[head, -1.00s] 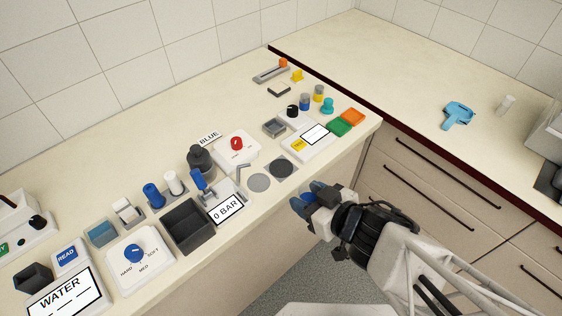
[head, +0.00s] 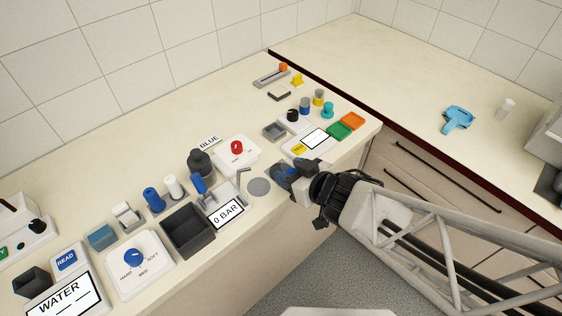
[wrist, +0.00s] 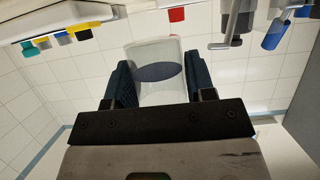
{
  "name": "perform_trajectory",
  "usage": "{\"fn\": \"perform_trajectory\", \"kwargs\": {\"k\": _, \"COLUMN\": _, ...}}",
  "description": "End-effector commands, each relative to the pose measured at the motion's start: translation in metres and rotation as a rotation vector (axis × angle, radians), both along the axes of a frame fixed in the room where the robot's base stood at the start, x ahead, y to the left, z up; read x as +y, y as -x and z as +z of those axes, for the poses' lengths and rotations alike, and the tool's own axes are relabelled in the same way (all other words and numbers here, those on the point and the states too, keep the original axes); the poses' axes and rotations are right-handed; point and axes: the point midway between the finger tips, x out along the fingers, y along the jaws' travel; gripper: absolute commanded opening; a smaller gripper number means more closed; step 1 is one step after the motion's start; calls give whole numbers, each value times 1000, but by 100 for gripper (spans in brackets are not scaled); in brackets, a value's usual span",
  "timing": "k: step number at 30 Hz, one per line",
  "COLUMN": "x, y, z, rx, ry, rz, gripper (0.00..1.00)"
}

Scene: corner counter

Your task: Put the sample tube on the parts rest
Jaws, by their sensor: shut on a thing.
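My gripper (head: 288,177) is over the counter's front edge, just right of the pale grey disc. In the wrist view my gripper (wrist: 160,84) is shut on a clear, whitish tube, which I take for the sample tube (wrist: 165,97); a dark oval shows in it. The tube stands between the two dark teal finger pads. In the head view I cannot make the tube out behind the fingers. I cannot tell for sure which thing is the parts rest; the flat grey disc (head: 259,187) is bare.
Left of my gripper are a bent metal hook (head: 243,178), the 0 BAR display (head: 227,213) and a dark open bin (head: 188,231). Behind stands the red-knob box (head: 237,150). The back counter is mostly clear.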

Motion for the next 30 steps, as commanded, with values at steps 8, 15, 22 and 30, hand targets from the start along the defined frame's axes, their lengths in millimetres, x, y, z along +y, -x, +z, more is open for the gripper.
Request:
{"fn": "perform_trajectory", "kwargs": {"k": 8, "x": 21, "y": -45, "z": -5, "rx": 0, "ry": 0, "rz": 1, "gripper": 22}}
{"fn": "perform_trajectory", "kwargs": {"k": 15, "x": 28, "y": -61, "z": -6, "rx": -1, "ry": 1, "rz": 0, "gripper": 22}}
{"fn": "perform_trajectory", "kwargs": {"k": 22, "x": 28, "y": -61, "z": -6, "rx": -1, "ry": 1, "rz": 0, "gripper": 22}}
{"fn": "perform_trajectory", "kwargs": {"k": 30, "x": 28, "y": -60, "z": -12, "rx": -1, "ry": 1, "rz": 0, "gripper": 22}}
